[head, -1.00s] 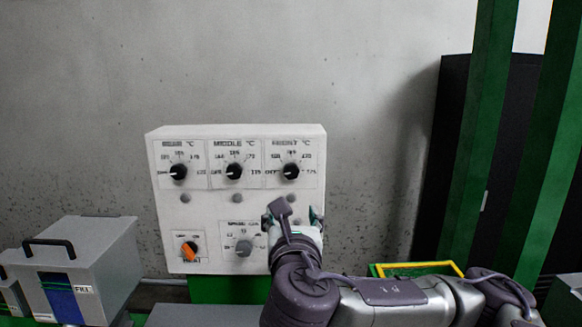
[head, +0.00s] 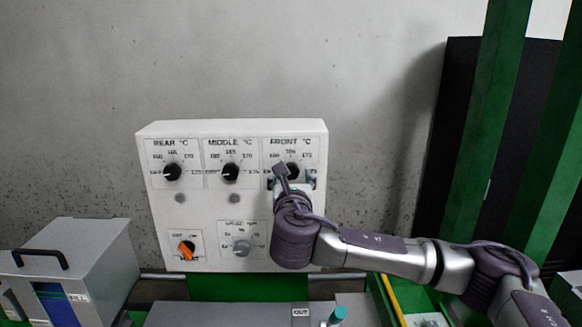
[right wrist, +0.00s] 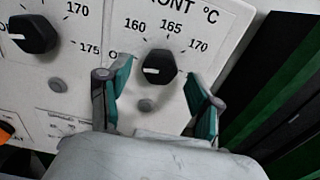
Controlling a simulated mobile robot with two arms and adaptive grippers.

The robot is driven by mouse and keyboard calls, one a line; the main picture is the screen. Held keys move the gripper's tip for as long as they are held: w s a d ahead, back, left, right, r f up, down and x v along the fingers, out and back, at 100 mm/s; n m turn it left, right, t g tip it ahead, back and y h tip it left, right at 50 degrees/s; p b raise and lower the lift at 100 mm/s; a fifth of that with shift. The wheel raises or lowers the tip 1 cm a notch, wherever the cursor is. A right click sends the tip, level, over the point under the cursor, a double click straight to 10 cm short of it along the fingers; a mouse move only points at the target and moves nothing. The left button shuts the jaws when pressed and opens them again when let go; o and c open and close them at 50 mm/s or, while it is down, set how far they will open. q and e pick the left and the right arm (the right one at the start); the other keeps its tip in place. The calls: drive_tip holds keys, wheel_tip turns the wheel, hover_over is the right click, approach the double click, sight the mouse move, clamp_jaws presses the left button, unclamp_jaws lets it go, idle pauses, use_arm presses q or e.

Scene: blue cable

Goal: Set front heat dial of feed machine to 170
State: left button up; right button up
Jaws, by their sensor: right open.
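The front heat dial (right wrist: 162,66) is a black knob on the white control panel (head: 210,210), under the label FRONT °C with marks 160, 165 and 170 showing in the right wrist view. In the head view the dial (head: 291,169) is partly covered by my gripper. My right gripper (right wrist: 158,92) is open, its teal-lined fingers on either side and just below the dial, not closed on it. In the head view the right gripper (head: 291,182) is in front of the panel's upper right. My left gripper is not in view.
The rear dial (head: 173,171) and middle dial (head: 231,171) sit left of the front one. Below are an orange switch (head: 187,248) and a grey speed knob (head: 241,246). A grey box (head: 75,265) stands at left, a green post (head: 480,140) at right.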

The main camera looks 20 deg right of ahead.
drive_tip(key=shift+x, duration=0.75)
drive_tip(key=shift+c, duration=0.2)
drive_tip(key=c, duration=1.1)
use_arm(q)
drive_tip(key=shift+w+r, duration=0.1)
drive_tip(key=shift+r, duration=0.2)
